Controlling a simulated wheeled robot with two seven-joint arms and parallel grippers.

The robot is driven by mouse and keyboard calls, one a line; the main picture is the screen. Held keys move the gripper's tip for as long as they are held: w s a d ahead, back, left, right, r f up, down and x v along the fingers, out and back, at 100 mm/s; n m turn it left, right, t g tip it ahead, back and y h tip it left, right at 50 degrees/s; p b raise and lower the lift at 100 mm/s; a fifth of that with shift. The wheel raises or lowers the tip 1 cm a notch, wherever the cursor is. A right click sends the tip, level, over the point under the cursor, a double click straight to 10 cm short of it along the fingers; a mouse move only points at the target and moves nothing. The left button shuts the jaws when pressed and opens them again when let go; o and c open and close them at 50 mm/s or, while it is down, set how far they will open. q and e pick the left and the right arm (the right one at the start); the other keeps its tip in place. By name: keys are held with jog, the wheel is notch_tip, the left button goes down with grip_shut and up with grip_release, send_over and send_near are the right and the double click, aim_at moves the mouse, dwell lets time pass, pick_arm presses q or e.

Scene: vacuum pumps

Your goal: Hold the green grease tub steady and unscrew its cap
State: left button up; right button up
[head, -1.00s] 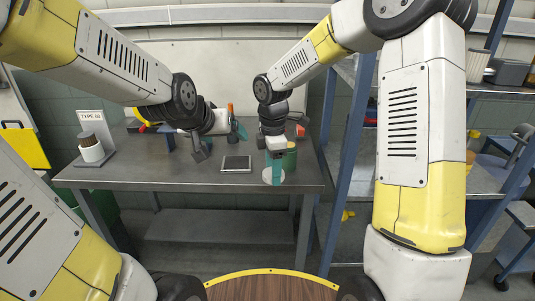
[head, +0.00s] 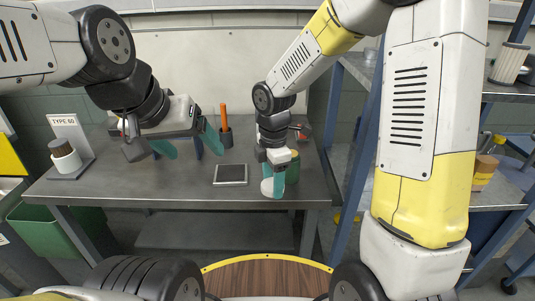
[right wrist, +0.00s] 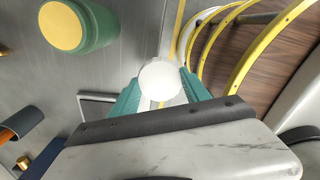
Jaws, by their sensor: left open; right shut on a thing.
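A green tub with a yellow lid (right wrist: 63,25) stands upright on the grey bench. In the head view the tub (head: 293,168) is partly hidden behind my right gripper (head: 272,182). The right gripper is shut on a white round thing (head: 267,188), beside the tub and near the bench's front edge. In the right wrist view the white thing (right wrist: 160,79) sits between the teal fingers, apart from the green tub. My left gripper (head: 187,144) is open and empty, above the bench to the left.
A dark cup with an orange-handled tool (head: 225,136) stands behind a flat grey tray (head: 231,174). A white jar with a brown cap (head: 64,156) stands by a TYPE 60 sign (head: 70,130) at the left. Blue shelving (head: 357,150) flanks the bench on the right.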

jog(key=w, duration=0.4)
jog(key=w+a+f, duration=0.1)
jog(key=w, duration=0.9)
jog(key=shift+a+f, duration=0.2)
jog(key=shift+s+f, duration=0.2)
jog(key=shift+f, duration=1.5)
jog(key=shift+f, duration=0.15)
jog(key=o, duration=1.5)
jog(key=shift+o, duration=0.2)
